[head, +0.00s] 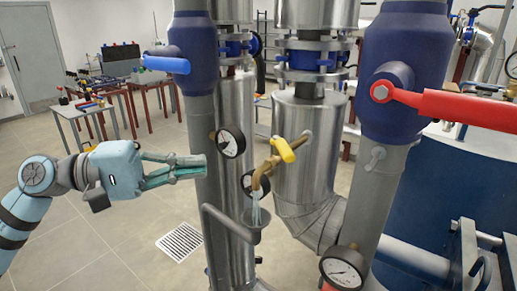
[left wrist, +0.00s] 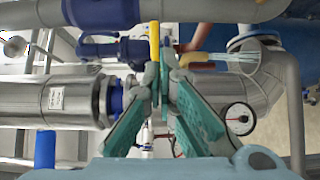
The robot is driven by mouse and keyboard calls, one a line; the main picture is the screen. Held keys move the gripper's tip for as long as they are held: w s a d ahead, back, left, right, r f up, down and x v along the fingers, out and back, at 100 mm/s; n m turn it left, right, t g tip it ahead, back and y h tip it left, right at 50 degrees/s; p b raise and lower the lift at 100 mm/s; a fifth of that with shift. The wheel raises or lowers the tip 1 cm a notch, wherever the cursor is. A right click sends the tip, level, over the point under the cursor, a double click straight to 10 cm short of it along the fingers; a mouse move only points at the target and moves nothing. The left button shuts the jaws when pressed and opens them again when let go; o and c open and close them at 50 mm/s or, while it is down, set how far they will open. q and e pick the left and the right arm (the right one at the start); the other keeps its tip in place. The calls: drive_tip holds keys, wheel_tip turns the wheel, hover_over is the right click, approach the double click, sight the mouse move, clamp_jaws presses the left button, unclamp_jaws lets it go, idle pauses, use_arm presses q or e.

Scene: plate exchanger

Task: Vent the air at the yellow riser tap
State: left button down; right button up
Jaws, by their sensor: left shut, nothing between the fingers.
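The yellow tap handle (head: 284,150) sits slantwise on a brass tap with a bent spout (head: 261,177), in front of the silver riser. Pale streaks like water run from the spout into a grey funnel (head: 253,234) below. My left gripper (head: 203,166) is left of the tap, level with it and apart from it, its fingers pointing right. It is shut and empty. In the left wrist view the yellow handle (left wrist: 154,42) shows just beyond the fingertips (left wrist: 161,62), with the brass spout (left wrist: 204,58) and the streaks to its right. My right gripper is not in view.
A grey pipe with a blue lever (head: 167,64) stands by my left gripper; a pipe with a red lever (head: 450,105) stands right. Pressure gauges (head: 230,142) and (head: 343,268) stick out near the tap. The floor at left, around a drain grate (head: 181,242), is clear.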

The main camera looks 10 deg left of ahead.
sight(280, 153)
use_arm(q)
drive_tip(key=p+x, duration=0.2)
drive_tip(key=x, duration=0.1)
drive_tip(key=p+x, duration=0.2)
drive_tip(key=x, duration=0.2)
drive_tip(key=p+x, duration=0.2)
drive_tip(key=x, duration=0.1)
drive_tip(key=shift+d+r, duration=0.3)
drive_tip(key=shift+w+d+f, duration=0.25)
drive_tip(key=shift+w+d, duration=0.1)
drive_tip(key=shift+d, duration=0.05)
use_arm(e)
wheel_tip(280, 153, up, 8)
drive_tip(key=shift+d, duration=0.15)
use_arm(q)
drive_tip(key=shift+w+a+f, duration=0.1)
drive_tip(key=shift+a, duration=0.1)
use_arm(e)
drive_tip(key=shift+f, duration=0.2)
